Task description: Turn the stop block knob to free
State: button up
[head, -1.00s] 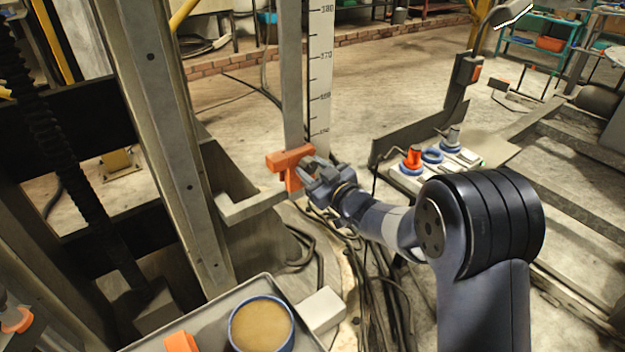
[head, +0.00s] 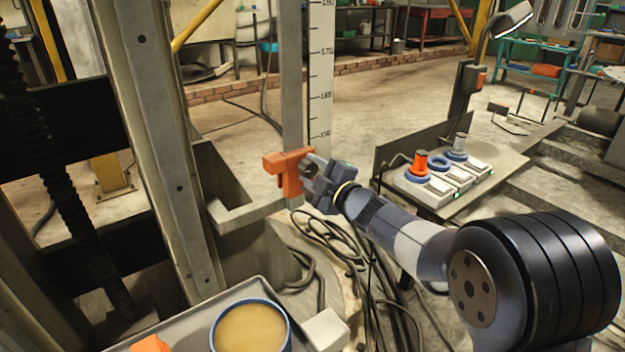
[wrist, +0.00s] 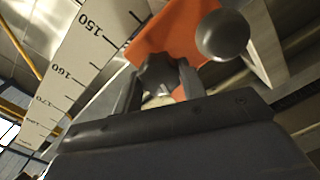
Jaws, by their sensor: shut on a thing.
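The orange stop block (head: 283,176) sits on the grey upright rail beside the white number scale (head: 321,75). It also shows in the wrist view (wrist: 176,31). My gripper (head: 311,168) is at the right side of the block in the head view. In the wrist view, my fingers are on both sides of a dark lobed knob (wrist: 158,71) in front of the orange block, and are shut on it. A round grey ball (wrist: 222,35) stands beside the knob. Markings for the knob's setting cannot be read. The knob is hidden by my gripper in the head view.
A grey tray (head: 180,325) with a blue-rimmed cup (head: 251,328) is at the bottom. A shelf (head: 503,168) with blue rings and small boxes stands to the right. Loose cables (head: 335,235) lie below my arm. A large post (head: 165,130) rises to the left.

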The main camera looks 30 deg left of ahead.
jog(key=shift+n+b, duration=0.35)
jog(key=shift+n, duration=0.25)
jog(key=o, duration=1)
jog(key=p+v, duration=0.2)
jog(key=v, duration=0.8)
jog(key=shift+s+d, duration=0.2)
jog(key=shift+d, duration=0.15)
jog(key=shift+a, duration=0.1)
jog(key=b+x, duration=0.2)
jog(key=x, duration=0.8)
jog(key=shift+w+a, duration=0.2)
jog(key=shift+a, duration=0.1)
